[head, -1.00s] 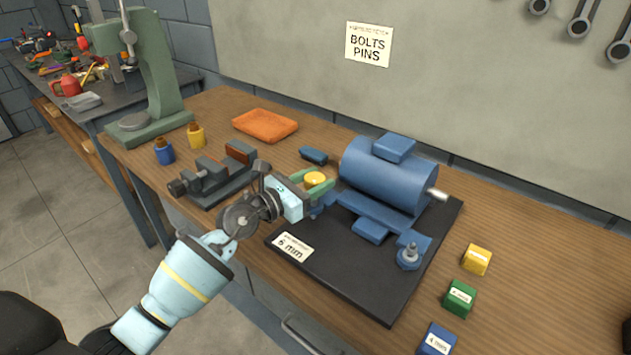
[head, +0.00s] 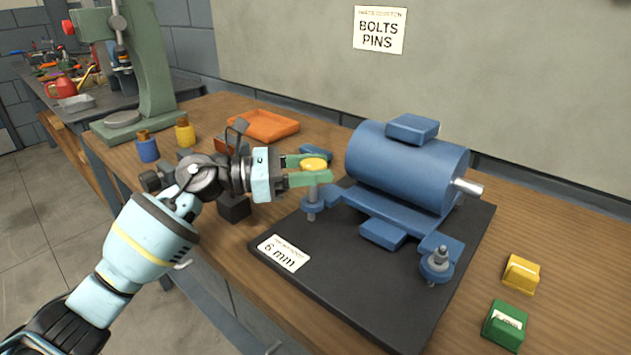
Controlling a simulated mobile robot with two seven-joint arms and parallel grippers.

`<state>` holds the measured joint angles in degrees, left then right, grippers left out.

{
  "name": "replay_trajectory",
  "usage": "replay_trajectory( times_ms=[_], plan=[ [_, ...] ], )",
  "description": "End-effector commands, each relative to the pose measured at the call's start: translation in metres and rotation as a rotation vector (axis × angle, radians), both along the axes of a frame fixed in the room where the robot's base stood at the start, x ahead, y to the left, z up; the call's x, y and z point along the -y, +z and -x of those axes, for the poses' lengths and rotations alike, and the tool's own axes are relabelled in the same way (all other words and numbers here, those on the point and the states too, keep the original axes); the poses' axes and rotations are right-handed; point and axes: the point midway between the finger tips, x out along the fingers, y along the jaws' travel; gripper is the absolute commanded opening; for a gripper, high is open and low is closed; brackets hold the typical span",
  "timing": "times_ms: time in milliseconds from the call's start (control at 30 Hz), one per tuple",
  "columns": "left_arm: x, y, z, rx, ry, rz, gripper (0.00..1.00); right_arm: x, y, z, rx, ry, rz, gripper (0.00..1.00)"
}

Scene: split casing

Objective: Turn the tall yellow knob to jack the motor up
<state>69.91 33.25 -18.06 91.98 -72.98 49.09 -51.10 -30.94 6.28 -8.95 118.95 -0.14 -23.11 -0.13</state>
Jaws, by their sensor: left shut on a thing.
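The tall yellow knob (head: 313,164) stands on a grey post at the motor's left foot. My left gripper (head: 318,175) reaches it from the left, level, with its green fingers shut on the knob just below its top. The fingers hide part of the knob's side. The blue motor (head: 405,170) sits on a black base plate (head: 370,300), its silver shaft pointing right. Any gap under its feet is too small to judge. My right gripper is not in view.
A grey bolt (head: 439,258) stands at the motor's front right foot. A "6 mm" card (head: 284,253) lies on the plate. Yellow (head: 520,274) and green (head: 505,325) boxes stand at the right. An orange tray (head: 262,126) and two small bottles are behind my arm.

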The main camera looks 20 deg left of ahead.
Motion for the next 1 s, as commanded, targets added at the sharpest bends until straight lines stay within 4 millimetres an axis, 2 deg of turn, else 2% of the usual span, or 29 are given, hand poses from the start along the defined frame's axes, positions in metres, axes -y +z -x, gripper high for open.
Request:
replay_trajectory(
  times_ms=[33, 200, 700, 733, 900, 1000],
  plan=[
    [0.0008, -0.0081, 0.0004, -0.010, -0.019, -0.007, 0.21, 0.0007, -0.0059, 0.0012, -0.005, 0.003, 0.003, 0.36],
    [0.0012, -0.0077, 0.0006, -0.012, -0.054, -0.007, 0.21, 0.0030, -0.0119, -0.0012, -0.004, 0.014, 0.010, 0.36],
    [0.0023, -0.0089, 0.0016, -0.017, -0.073, -0.010, 0.21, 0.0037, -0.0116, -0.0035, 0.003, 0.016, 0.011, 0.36],
    [0.0023, -0.0090, 0.0017, -0.017, -0.073, -0.010, 0.45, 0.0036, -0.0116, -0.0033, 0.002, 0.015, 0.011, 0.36],
    [0.0018, -0.0067, 0.0011, -0.012, -0.070, -0.006, 0.64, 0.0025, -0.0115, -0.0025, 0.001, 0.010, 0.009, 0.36],
    [0.0014, -0.0054, 0.0009, -0.011, -0.069, -0.005, 0.64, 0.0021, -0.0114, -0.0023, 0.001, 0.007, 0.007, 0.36]
  ],
)
